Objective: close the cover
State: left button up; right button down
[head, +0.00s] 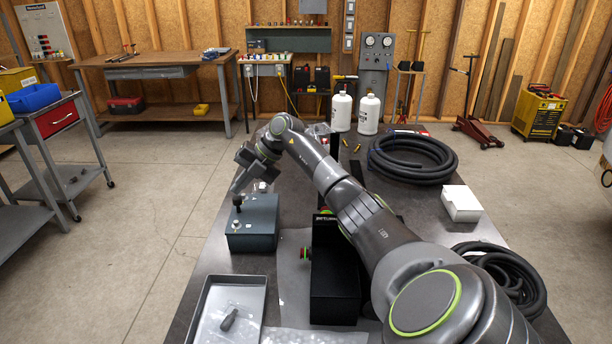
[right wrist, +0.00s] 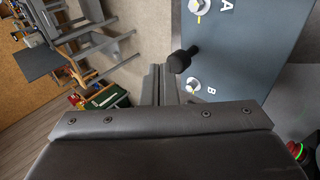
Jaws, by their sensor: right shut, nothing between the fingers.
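My right gripper (head: 236,187) is shut and empty. It hangs just above a blue-grey box (head: 253,238) on the table, close to the black knob (head: 238,203) on its top. In the right wrist view the closed fingers (right wrist: 168,78) point toward the same knob (right wrist: 182,60), with switches marked A and B beside it; I cannot tell whether they touch. A tall black box (head: 334,285) stands at the middle of the table, partly hidden by my right arm. I cannot make out which part is the cover or how it stands. My left gripper is out of view.
A metal tray (head: 204,312) with a dark tool (head: 229,319) lies at the front left. Coiled black hoses (head: 412,160), a white box (head: 461,203) and white bottles (head: 368,114) stand behind and right.

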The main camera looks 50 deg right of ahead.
jog(key=shift+w+a+f, duration=0.3)
jog(key=shift+w+f, duration=0.05)
jog(key=shift+f, duration=0.1)
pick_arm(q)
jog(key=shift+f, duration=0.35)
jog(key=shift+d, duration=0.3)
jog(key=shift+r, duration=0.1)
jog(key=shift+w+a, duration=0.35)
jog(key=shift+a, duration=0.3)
pick_arm(e)
notch_tip(320, 180, up, 14)
jog(key=d, duration=0.2)
jog(key=shift+f, duration=0.15)
